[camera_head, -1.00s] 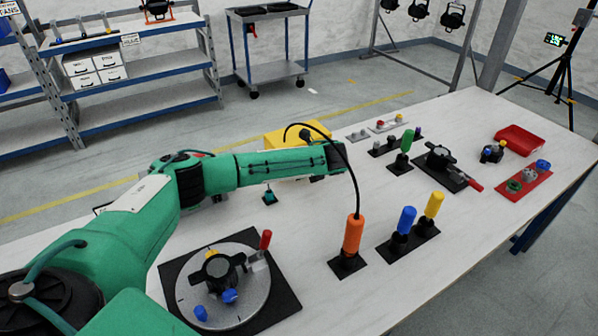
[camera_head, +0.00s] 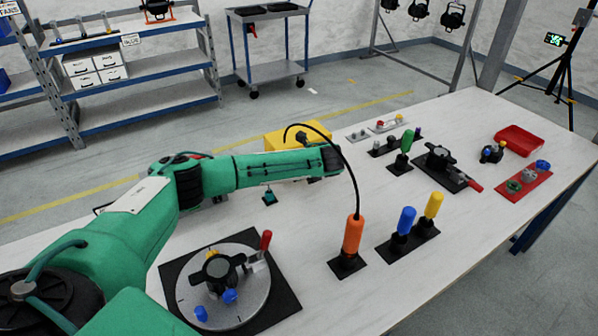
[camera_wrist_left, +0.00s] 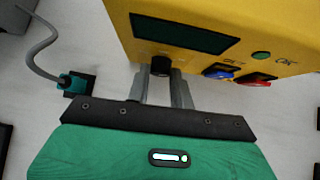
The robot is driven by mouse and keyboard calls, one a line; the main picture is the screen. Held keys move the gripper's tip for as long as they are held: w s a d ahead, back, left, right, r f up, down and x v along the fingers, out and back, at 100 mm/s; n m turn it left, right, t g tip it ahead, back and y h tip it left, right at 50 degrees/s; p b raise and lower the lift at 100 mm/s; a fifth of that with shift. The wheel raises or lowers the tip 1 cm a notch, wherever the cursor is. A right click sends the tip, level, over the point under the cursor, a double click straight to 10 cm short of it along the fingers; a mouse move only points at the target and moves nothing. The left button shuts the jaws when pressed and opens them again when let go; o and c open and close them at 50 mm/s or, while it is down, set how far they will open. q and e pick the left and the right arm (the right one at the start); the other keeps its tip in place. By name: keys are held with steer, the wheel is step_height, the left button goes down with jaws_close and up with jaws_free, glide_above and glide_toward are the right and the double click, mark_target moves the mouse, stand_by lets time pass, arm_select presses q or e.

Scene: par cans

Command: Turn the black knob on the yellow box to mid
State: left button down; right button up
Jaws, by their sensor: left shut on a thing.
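The yellow box (camera_head: 285,137) stands at the back edge of the table, partly hidden behind my left arm. In the left wrist view the yellow box (camera_wrist_left: 120,12) fills the top, with a dark display (camera_wrist_left: 185,33) on its face. The black knob (camera_wrist_left: 160,63) is below the display. My left gripper (camera_wrist_left: 161,75) has its two grey fingers on either side of the knob and is shut on it. The knob's pointer mark and scale cannot be read. In the head view the gripper's fingers are hidden by my arm. My right gripper is not in view.
Right of the knob are a blue button (camera_wrist_left: 218,72), a red button (camera_wrist_left: 256,79) and a green one (camera_wrist_left: 261,55). A teal plug (camera_wrist_left: 75,84) with a grey cable sits left of the gripper. An orange handle (camera_head: 352,234) stands nearer the front, beside a turntable (camera_head: 222,290).

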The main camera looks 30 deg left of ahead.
arm_select(q)
steer(key=t+p, duration=0.1)
steer(key=p, duration=0.1)
steer(key=n+t+h+p, duration=0.1)
steer(key=p, duration=0.1)
steer(key=shift+s+a+n+t+h, duration=0.2)
steer(key=shift+s+n+t+h, duration=0.1)
steer(key=shift+s+t, duration=0.1)
steer(key=shift+s+f+n+t+h, duration=0.1)
steer(key=shift+n+t+h, duration=0.3)
steer(key=shift+t, duration=0.2)
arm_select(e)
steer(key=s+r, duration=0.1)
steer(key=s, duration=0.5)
arm_select(q)
steer(key=shift+s+a+f+n+t, duration=0.1)
steer(key=shift+f+n+t, duration=0.1)
steer(key=shift+n+t, duration=0.3)
steer(key=shift+a+f+n+t+h+b, duration=0.15)
steer(key=shift+n+t+h+b, duration=0.2)
steer(key=shift+t+b, duration=0.45)
steer(key=shift+s+n+t+h, duration=0.1)
steer(key=shift+n+t+h, duration=0.15)
steer(key=shift+t, duration=0.25)
steer(key=shift+t+b, duration=0.3)
steer(key=shift+b, duration=0.2)
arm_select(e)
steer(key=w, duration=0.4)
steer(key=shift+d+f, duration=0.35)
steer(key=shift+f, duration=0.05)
